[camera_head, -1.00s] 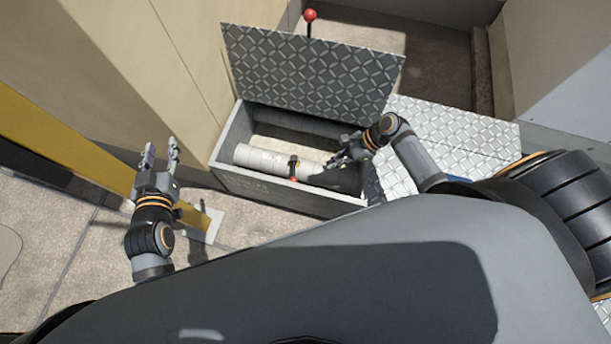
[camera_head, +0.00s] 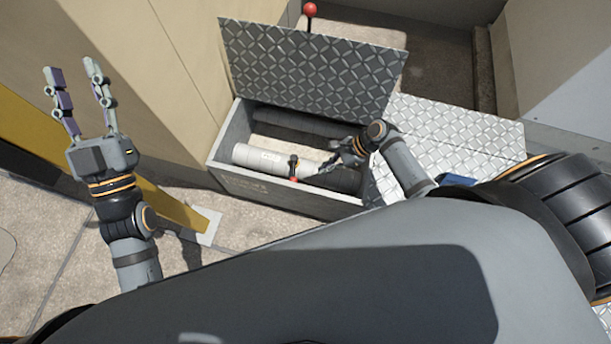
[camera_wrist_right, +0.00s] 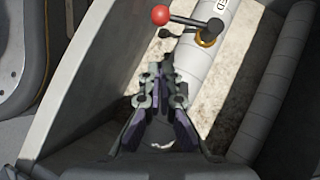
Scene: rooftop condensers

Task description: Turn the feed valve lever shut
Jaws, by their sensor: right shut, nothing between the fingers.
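The feed valve lever (camera_wrist_right: 186,20) is a dark bar with a red ball knob at its end, mounted by a brass fitting on a white wrapped pipe (camera_wrist_right: 222,65) marked with letters ending in "ED". In the head view the lever (camera_head: 293,168) shows small on the pipe (camera_head: 258,158) inside an open box. My right gripper (camera_wrist_right: 165,80) is shut and empty, over the box just short of the knob and apart from it. In the head view my right gripper (camera_head: 334,165) is right of the lever. My left gripper (camera_head: 78,82) is open and empty at the far left.
The box (camera_head: 270,193) has its tread-plate lid (camera_head: 310,65) raised behind it. A separate red ball on a stem (camera_head: 310,10) stands behind the lid. A yellow beam (camera_head: 165,198) runs at left, beside a beige wall. Tread plate (camera_head: 440,135) lies to the right.

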